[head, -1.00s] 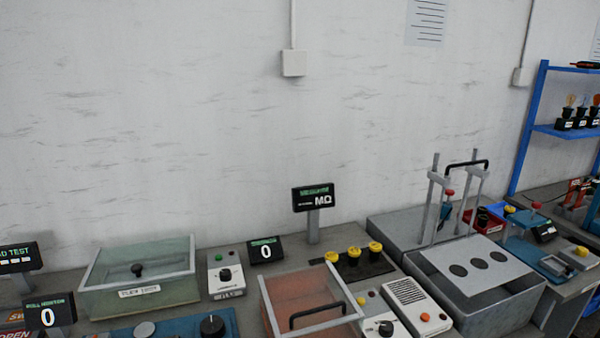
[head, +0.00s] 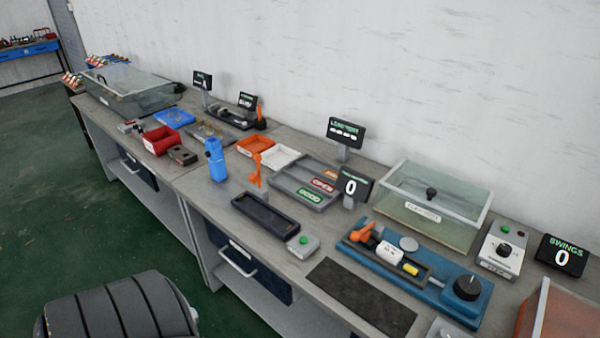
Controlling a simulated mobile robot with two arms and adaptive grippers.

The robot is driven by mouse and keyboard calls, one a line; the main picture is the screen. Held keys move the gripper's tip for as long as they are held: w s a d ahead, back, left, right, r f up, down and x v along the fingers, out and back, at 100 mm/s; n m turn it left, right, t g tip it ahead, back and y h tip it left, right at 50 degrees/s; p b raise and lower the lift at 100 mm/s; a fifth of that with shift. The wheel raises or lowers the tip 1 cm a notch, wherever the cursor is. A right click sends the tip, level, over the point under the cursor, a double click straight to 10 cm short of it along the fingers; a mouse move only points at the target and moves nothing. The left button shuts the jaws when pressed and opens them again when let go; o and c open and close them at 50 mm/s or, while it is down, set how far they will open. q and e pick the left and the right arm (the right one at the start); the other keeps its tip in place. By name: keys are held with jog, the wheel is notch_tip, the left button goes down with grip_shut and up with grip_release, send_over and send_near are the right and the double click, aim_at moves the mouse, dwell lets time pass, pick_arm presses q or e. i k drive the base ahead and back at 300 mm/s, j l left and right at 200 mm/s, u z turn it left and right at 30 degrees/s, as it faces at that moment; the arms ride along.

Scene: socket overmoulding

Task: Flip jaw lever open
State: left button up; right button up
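A blue fixture (head: 459,302) lies on the bench at the right, with a dark round knob (head: 467,287) at its right end. A small orange lever-like part (head: 364,232) stands at its left end. A white block and a yellow piece (head: 411,269) sit in its dark channel. Another orange upright part (head: 257,168) stands further left, beside a blue bottle-like thing (head: 215,160). I cannot tell for certain which orange part is the jaw lever, or whether it is open or closed. Neither of my grippers is in view.
A clear lidded box (head: 435,215) stands behind the fixture. A dark mat (head: 360,298) and an empty black tray (head: 266,214) lie near the front edge. A dark padded seat-like thing (head: 115,312) is on the floor side.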

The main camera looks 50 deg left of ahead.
aim_at(364, 234)
jog(key=u, duration=1)
jog(key=i+j, duration=0.2)
jog(key=i+j+z, duration=0.1)
jog(key=j, duration=0.3)
jog(key=i+j+z, duration=0.1)
jog(key=i+j, duration=0.2)
